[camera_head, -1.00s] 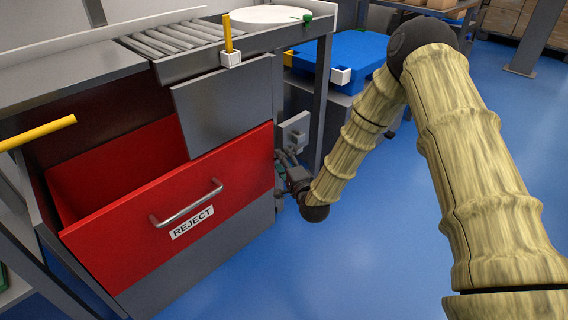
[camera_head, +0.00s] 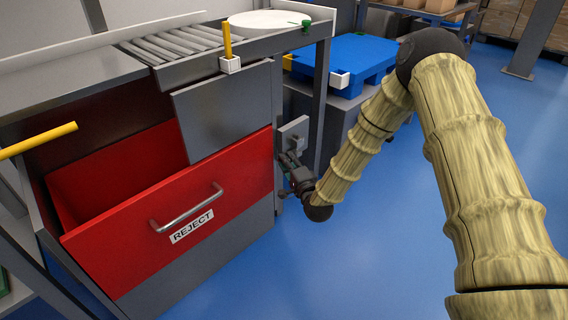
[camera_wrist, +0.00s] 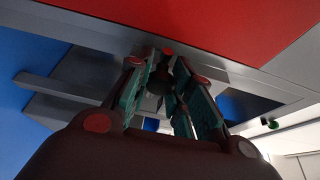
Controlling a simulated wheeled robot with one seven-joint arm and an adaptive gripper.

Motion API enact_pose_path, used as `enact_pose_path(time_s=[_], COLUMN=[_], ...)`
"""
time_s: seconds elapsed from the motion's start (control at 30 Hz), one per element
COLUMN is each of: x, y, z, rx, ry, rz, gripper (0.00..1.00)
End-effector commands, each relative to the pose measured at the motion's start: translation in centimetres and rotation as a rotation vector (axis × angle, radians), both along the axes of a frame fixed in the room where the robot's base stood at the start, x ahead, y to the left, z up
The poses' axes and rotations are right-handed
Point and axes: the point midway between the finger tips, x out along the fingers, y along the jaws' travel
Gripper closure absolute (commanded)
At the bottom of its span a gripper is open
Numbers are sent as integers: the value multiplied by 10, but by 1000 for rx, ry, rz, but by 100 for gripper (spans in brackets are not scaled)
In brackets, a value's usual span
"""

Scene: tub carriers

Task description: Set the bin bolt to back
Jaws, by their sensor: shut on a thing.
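The red reject bin (camera_head: 112,232) stands pulled out under the conveyor, its handle and REJECT label facing front. At its right side, a small grey plate with a block (camera_head: 293,133) shows just above my gripper (camera_head: 288,162). In the wrist view my gripper (camera_wrist: 168,95) has its green-padded fingers around a small dark knob (camera_wrist: 158,84), which I take to be the bin bolt's. The fingers are closed on it. In the head view the knob is hidden by the gripper, and the bolt's exact position cannot be read.
A grey panel (camera_head: 228,105) hangs above the bin. A table leg (camera_head: 321,105) stands close behind my gripper. A yellow bar (camera_head: 38,140) juts in at left. Blue floor is clear at right of the bin.

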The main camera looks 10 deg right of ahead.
Motion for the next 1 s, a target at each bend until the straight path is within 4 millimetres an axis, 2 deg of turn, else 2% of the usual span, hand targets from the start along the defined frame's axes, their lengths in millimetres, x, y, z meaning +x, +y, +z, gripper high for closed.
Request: enact_pose_path(time_s=[0.3, 0.33, 0.47, 0.83, 1.0], x=[3, 2, 2, 0, -16], y=[-4, -4, -4, -5, -9], z=[-1, -1, -1, 0, -1], rx=[-1, -1, -1, 0, 0], ry=[1, 1, 1, 1, 3], rz=[-1, -1, -1, -1, -2], gripper=[100, 76, 55, 55, 55])
